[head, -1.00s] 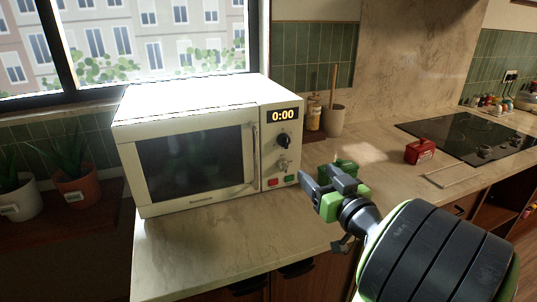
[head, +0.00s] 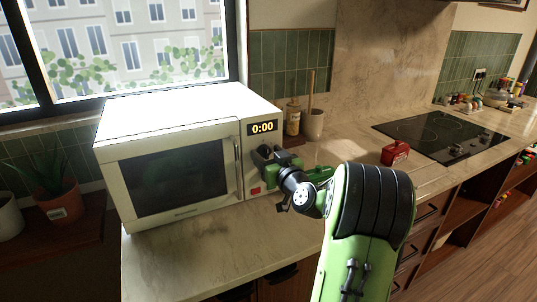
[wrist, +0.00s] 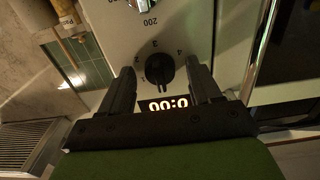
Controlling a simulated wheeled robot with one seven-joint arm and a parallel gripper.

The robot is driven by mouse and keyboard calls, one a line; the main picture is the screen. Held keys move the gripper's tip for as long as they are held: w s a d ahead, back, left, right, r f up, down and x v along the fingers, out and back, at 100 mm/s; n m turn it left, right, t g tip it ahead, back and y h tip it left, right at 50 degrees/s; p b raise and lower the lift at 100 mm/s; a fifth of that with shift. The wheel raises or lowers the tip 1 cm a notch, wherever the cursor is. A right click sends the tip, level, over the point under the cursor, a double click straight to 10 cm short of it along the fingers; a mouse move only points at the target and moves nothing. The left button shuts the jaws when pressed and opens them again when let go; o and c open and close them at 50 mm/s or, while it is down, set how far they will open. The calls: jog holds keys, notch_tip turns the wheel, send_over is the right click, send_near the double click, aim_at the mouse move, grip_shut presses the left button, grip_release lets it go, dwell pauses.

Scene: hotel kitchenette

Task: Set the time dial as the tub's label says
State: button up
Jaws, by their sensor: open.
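The microwave (head: 180,165) stands on the counter, its display (head: 262,128) reading 0:00. The display also shows upside down in the wrist view (wrist: 167,103). The black time dial (wrist: 159,71), with the numbers 2, 3 and 4 around it, sits between my gripper's two fingers. My gripper (head: 268,154) is open at the control panel, one finger on each side of the dial. I cannot tell whether the fingers touch it.
A second knob (wrist: 144,4) marked 200 is at the wrist view's top edge. A red button (head: 255,191) is below my gripper. A bottle (head: 292,118) and a utensil pot (head: 313,124) stand right of the microwave. A red box (head: 395,153) sits near the hob (head: 442,135).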

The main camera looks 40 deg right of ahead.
jog(key=shift+c, duration=0.4)
jog(key=c, duration=1)
jog(key=shift+o, duration=0.2)
